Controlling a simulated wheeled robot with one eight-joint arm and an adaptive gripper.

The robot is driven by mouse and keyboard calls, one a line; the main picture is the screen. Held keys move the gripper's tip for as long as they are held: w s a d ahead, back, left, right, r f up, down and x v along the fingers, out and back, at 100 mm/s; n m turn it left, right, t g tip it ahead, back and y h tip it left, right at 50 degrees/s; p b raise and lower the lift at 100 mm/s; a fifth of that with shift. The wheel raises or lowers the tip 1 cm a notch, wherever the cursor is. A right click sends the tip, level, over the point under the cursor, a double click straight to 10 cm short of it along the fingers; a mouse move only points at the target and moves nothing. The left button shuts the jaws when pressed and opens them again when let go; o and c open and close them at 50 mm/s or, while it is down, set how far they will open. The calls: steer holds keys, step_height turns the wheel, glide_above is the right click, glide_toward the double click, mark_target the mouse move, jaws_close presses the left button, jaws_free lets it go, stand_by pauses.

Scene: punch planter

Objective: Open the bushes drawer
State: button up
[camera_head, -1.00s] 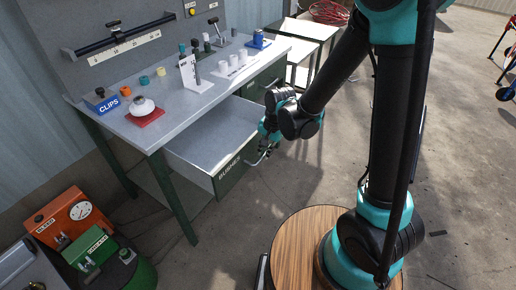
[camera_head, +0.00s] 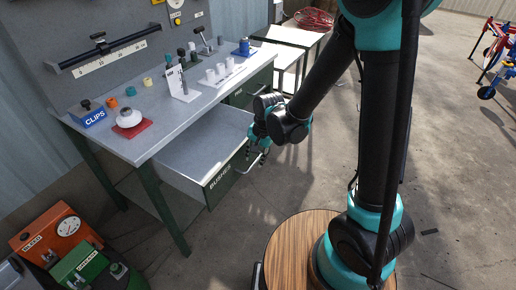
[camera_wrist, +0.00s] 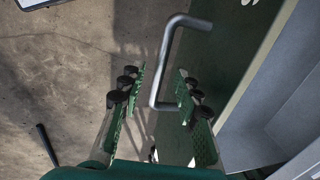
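The bushes drawer (camera_head: 190,157) is pulled out from under the workbench (camera_head: 155,138), and its grey inside looks empty. Its dark green front (camera_head: 216,185) carries the white word BUSHES. In the wrist view, the metal bar handle (camera_wrist: 166,60) stands out from the green drawer front (camera_wrist: 225,65). My gripper (camera_wrist: 160,82) is open. The handle shows between its two green fingers, with a visible gap on each side; I cannot tell the depth between them. In the head view, my gripper (camera_head: 257,152) is beside the drawer's front, and its fingers are small and partly hidden.
The bench top holds a blue CLIPS box (camera_head: 93,117), a white round piece on a red base (camera_head: 132,130) and several white cylinders. Red (camera_head: 55,235) and green (camera_head: 82,265) boxes stand at lower left. A round wooden top (camera_head: 290,250) is near my arm. Floor right of the drawer is clear.

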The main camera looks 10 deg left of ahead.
step_height(320, 180, up, 11)
steer(key=d, duration=0.2)
steer(key=shift+s+r, duration=0.15)
steer(key=shift+s, duration=0.25)
stand_by(0.3)
steer(key=s+d+f+n+t+h, duration=0.1)
steer(key=s+d+f+n, duration=0.1)
steer(key=d, duration=1.1)
steer(key=s+d+f+n+t+h, duration=0.1)
steer(key=s+d+f+n+t, duration=0.1)
steer(key=d, duration=1.2)
steer(key=shift+s+f, duration=0.6)
steer(key=shift+s, duration=0.45)
